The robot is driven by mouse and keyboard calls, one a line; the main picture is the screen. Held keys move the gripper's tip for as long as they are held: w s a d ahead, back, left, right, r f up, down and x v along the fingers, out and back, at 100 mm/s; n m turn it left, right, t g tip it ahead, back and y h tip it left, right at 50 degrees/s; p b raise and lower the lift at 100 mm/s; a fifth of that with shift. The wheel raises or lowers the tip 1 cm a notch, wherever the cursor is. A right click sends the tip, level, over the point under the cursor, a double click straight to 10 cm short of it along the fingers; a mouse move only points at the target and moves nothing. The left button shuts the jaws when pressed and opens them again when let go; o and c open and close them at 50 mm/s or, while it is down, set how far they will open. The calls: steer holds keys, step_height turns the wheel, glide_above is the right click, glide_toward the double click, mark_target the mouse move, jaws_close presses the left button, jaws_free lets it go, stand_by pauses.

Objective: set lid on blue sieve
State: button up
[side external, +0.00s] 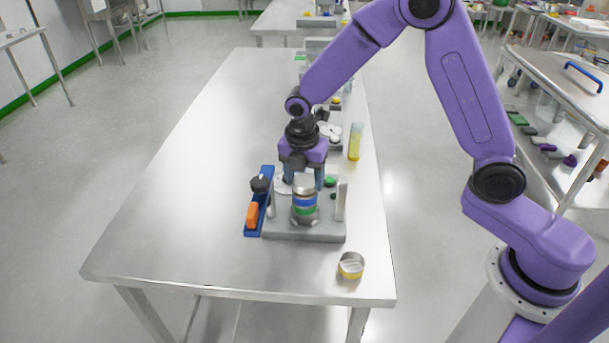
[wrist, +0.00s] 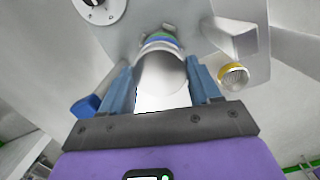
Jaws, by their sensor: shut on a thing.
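A silver lid (side external: 304,183) is between the blue-grey fingers of my gripper (side external: 304,177), which is shut on it. It looks roughly level. Directly below it, the blue sieve (side external: 304,201) stands in a stack over a green-banded sieve (side external: 304,211). I cannot tell whether the lid touches the blue sieve or is just above it. In the wrist view the lid (wrist: 162,82) fills the space between the fingers (wrist: 163,88) and hides most of the stack; only part of the blue band (wrist: 160,38) shows past its far edge.
The stack stands on a grey base (side external: 325,230) with upright posts at its sides. A yellow-banded sieve (side external: 350,266) sits front right. A yellow-filled tube (side external: 355,142) stands behind. The table's left side is clear.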

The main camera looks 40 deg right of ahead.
mark_target(305, 180)
steer(key=shift+f, duration=0.35)
stand_by(0.8)
steer(key=o, duration=1.3)
steer(key=shift+r, duration=4)
